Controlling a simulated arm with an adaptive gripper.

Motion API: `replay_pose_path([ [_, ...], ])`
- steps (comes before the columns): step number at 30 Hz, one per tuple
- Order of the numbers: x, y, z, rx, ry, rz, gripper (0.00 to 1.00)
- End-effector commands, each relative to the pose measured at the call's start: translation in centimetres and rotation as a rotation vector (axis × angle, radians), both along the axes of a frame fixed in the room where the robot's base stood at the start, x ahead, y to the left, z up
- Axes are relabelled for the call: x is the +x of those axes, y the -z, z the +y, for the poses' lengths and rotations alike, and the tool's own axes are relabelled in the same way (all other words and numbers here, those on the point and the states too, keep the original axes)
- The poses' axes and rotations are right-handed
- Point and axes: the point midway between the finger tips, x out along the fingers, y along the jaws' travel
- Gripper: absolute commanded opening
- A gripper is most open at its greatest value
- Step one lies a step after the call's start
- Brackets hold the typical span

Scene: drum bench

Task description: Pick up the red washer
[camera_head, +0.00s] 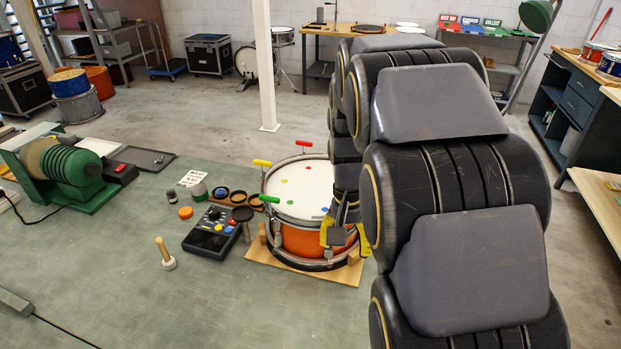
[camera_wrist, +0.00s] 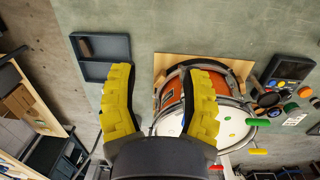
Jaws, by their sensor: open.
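An orange drum (camera_head: 300,238) with a white head stands on a wooden board (camera_head: 258,252). Small coloured spots lie on the head; a red one (camera_head: 307,168) may be the red washer, but it is too small to tell. My gripper (camera_head: 345,238) is at the drum's near right side, its yellow fingers apart. In the wrist view my gripper (camera_wrist: 162,75) is open and empty, with the right finger over part of the drum (camera_wrist: 172,98) and the left finger outside it. My arm and right finger hide part of the drum.
Coloured handles stick out around the drum's rim, including a green one (camera_head: 257,199) and a red one (camera_head: 304,143). A dark control box (camera_head: 212,232) and a wooden peg (camera_head: 164,253) stand to the left. A grey tray (camera_wrist: 103,57) lies beside the board.

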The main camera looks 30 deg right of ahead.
Motion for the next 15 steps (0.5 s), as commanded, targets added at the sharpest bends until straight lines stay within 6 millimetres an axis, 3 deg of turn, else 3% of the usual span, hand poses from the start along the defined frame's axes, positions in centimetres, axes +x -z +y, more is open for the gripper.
replay_pose_path([
  [1,1.0,1.3,-2.3,-0.006,0.071,-0.001,0.47],
  [7,3.6,6.6,-10.5,-0.028,0.339,-0.022,0.47],
  [12,4.1,12.1,-17.1,-0.035,0.552,-0.047,0.47],
  [15,3.7,14.8,-19.9,-0.034,0.649,-0.059,0.47],
])
